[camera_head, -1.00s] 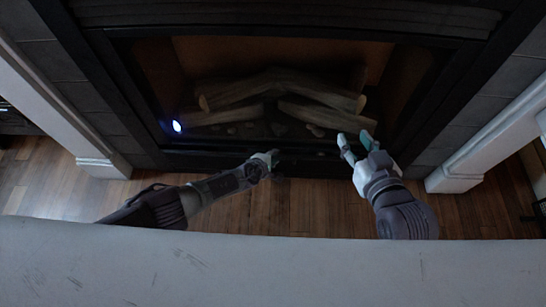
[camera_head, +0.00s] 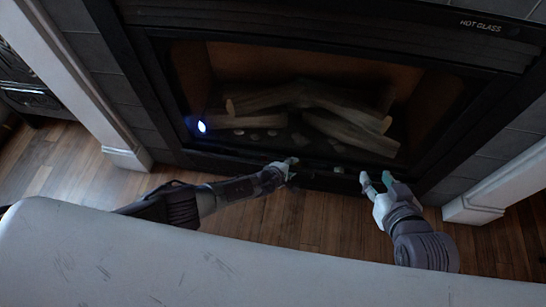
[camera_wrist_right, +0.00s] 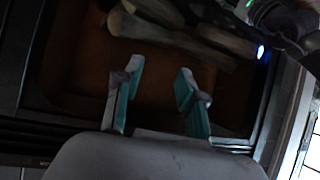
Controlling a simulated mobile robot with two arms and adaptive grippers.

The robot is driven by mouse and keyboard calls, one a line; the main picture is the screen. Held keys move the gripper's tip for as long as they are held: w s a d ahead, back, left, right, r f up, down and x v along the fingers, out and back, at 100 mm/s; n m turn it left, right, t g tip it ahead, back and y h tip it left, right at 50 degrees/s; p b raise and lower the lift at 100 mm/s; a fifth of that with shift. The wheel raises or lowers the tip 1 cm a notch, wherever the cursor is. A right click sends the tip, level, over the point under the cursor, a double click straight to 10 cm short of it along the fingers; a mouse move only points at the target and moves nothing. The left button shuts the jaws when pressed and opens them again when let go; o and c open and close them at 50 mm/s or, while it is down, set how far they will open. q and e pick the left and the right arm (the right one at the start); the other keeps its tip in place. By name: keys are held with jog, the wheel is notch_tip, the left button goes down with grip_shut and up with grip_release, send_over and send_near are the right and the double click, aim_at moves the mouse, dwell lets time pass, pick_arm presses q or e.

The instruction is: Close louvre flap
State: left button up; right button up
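A dark fireplace (camera_head: 300,70) with a glass front fills the head view, and logs show behind the glass. Dark horizontal slats (camera_head: 330,28) run above the glass. A dark lower panel (camera_head: 325,180) runs below it near the floor. I cannot tell which part is the louvre flap or whether it is open. My left gripper (camera_head: 289,166) is in front of the lower panel; its fingers are too small and dark to read. My right gripper (camera_head: 377,180) is open and empty at the lower panel's right part. Its two spread fingers also show in the right wrist view (camera_wrist_right: 157,88).
White surround posts stand left (camera_head: 125,155) and right (camera_head: 475,205) of the fireplace. The wooden floor (camera_head: 290,220) is clear in front. My own pale body covers the bottom of the head view. A bright bluish light (camera_head: 201,127) shows at the glass.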

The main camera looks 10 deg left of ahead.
pick_arm(q)
jog(key=shift+s+a+r+p, duration=0.15)
jog(key=shift+r+p, duration=0.3)
jog(key=shift+s+a+r+p, duration=0.15)
jog(key=shift+r+p, duration=0.2)
jog(key=shift+p, duration=0.1)
pick_arm(e)
jog(key=shift+s+d+f+g+h+p, duration=1)
jog(key=shift+s+d+f+g+p, duration=0.75)
jog(key=shift+s+g, duration=3.1)
jog(key=shift+s+f+p, duration=1.25)
jog(key=shift+f+p, duration=1.15)
jog(key=shift+f, duration=6.65)
pick_arm(q)
jog(key=s+a+r+p, duration=0.2)
jog(key=r, duration=0.3)
jog(key=s+a+r+p, duration=0.2)
jog(key=a+r, duration=0.1)
jog(key=r, duration=0.3)
jog(key=shift+s+r+p, duration=0.15)
jog(key=shift+s+p, duration=0.1)
jog(key=shift+p, duration=0.15)
pick_arm(e)
jog(key=s+d+f, duration=0.2)
jog(key=s+f, duration=0.9)
jog(key=s, duration=0.1)
jog(key=shift+d+f, duration=0.15)
